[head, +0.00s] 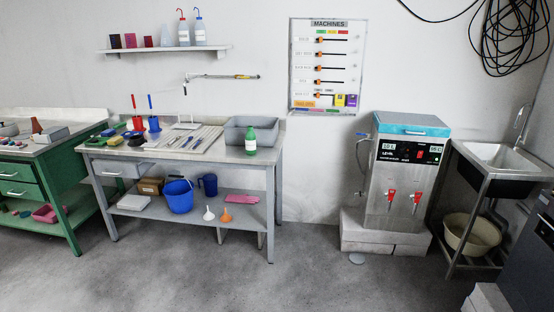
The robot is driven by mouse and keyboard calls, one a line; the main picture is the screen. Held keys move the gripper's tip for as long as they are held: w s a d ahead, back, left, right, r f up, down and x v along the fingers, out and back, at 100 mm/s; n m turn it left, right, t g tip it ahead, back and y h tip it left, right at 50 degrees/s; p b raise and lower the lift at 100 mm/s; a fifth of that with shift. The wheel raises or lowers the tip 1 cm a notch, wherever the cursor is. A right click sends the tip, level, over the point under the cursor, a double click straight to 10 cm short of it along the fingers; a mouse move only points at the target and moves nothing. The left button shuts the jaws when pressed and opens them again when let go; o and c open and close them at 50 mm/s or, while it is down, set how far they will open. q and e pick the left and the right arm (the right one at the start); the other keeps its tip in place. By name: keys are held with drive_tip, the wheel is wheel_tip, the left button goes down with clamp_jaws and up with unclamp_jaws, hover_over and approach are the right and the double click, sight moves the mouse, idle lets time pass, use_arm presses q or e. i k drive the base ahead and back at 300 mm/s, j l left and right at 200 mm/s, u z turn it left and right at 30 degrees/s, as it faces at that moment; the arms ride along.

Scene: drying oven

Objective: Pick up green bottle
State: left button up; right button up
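A green bottle (250,141) with a white cap and a light label stands upright on the grey workbench (262,160), near its right front edge. It is just in front of a grey plastic bin (237,130). Neither of my grippers shows in the head view.
Left of the bottle the benchtop holds a ribbed drying board (208,139), tools and brushes. The lower shelf carries a blue bucket (179,196) and funnels. A steel machine (393,180) and a sink (499,157) stand to the right. The floor (210,275) in front is clear.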

sight(250, 137)
drive_tip(key=i+u, duration=0.1)
drive_tip(key=i, duration=0.35)
drive_tip(key=i+l+u, duration=0.15)
drive_tip(key=i, duration=0.25)
drive_tip(key=i+j, duration=0.15)
drive_tip(key=i, duration=0.2)
drive_tip(key=i+j, duration=0.15)
drive_tip(key=i, duration=0.2)
